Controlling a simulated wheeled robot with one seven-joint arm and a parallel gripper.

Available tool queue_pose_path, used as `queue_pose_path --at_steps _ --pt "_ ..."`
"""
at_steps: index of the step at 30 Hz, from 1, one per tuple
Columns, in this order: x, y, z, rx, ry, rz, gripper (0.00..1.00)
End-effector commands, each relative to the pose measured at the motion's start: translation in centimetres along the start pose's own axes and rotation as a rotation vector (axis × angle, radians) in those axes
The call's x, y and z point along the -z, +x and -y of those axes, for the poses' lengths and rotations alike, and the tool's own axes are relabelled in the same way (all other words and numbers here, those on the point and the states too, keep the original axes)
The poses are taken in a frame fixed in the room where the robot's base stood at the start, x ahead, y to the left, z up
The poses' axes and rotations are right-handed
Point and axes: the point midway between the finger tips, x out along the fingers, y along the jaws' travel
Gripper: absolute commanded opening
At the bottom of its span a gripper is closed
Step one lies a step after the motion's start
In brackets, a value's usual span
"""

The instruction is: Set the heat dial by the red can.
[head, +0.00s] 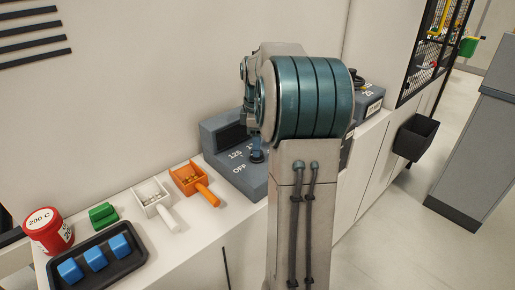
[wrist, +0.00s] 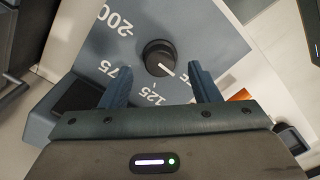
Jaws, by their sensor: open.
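The red can (head: 48,231) stands at the left end of the counter in the head view, and its label reads 200 C. The heat dial (wrist: 157,57) is a round black knob on a grey-blue panel (wrist: 195,35). Its white pointer line points to the lower right in the wrist view, to the right of the 125 mark. The marks 200, a partly covered 75 and 125 show around it. My gripper (wrist: 160,68) is open, with one finger on each side of the dial and gaps between. In the head view my arm hides the dial.
A black tray (head: 128,278) with blue blocks, a green block (head: 103,215), a white scoop (head: 152,198) and an orange scoop (head: 190,179) lie on the counter left of the machine (head: 222,131). A black bin (head: 415,137) hangs on the counter front at right.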

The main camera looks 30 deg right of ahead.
Motion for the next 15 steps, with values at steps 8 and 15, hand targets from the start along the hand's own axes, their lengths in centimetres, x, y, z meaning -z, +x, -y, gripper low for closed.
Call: queue_pose_path --at_steps 8,15 --pt "0.0 2.5 0.0 0.000 0.000 -0.001 0.56" --pt "0.1 2.7 0.0 -0.001 0.000 0.000 0.56"
